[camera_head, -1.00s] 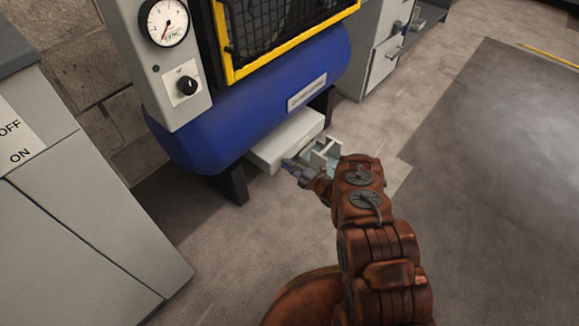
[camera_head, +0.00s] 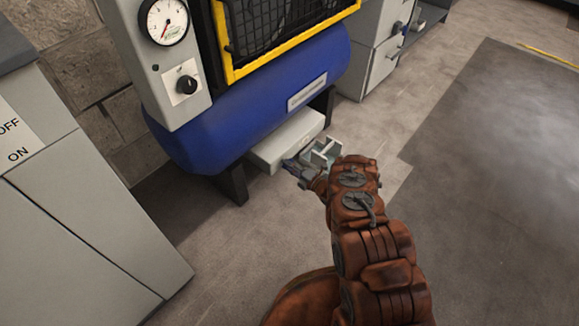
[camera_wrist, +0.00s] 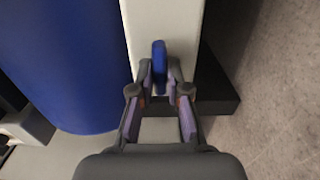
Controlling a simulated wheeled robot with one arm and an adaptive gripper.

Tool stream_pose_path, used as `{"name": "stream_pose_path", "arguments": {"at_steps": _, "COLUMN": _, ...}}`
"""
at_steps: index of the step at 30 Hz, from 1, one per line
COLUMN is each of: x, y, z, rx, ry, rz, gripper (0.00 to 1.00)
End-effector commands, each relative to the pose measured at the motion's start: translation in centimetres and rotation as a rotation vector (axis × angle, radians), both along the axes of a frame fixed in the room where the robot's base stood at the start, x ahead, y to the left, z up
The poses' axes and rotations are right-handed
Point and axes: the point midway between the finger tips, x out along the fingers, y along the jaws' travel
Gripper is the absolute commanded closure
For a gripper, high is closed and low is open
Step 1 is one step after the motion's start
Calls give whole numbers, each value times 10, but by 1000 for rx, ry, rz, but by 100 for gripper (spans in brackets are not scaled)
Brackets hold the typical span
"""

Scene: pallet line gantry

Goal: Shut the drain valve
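The drain valve's blue handle (camera_wrist: 159,62) shows in the wrist view as a short upright bar in front of a pale box (camera_wrist: 160,22). My gripper (camera_wrist: 160,80) has its two fingers drawn in close on either side of the handle, with its near end between the pads. The fingers look closed onto it, with hardly any gap visible. In the head view my gripper (camera_head: 298,168) is low beside the pale box (camera_head: 285,143) under the blue tank (camera_head: 250,100). The handle cannot be made out there, and the valve body is hidden.
A dark tank foot (camera_head: 234,184) stands left of my gripper. A grey cabinet (camera_head: 90,220) stands at left. The floor to the right is clear.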

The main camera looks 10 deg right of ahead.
Motion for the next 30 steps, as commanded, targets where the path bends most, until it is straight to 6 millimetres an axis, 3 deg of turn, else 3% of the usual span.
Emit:
{"name": "stream_pose_path", "arguments": {"at_steps": 6, "x": 0, "y": 0, "z": 0, "rx": 1, "ry": 1, "rz": 0, "gripper": 61}}
{"name": "stream_pose_path", "arguments": {"at_steps": 17, "x": -3, "y": -2, "z": 0, "rx": 0, "ry": 1, "rz": 0, "gripper": 61}}
{"name": "stream_pose_path", "arguments": {"at_steps": 23, "x": -21, "y": -16, "z": -1, "rx": 0, "ry": 3, "rz": -2, "gripper": 61}}
{"name": "stream_pose_path", "arguments": {"at_steps": 30, "x": -56, "y": -43, "z": -1, "rx": 0, "ry": 2, "rz": -4, "gripper": 61}}
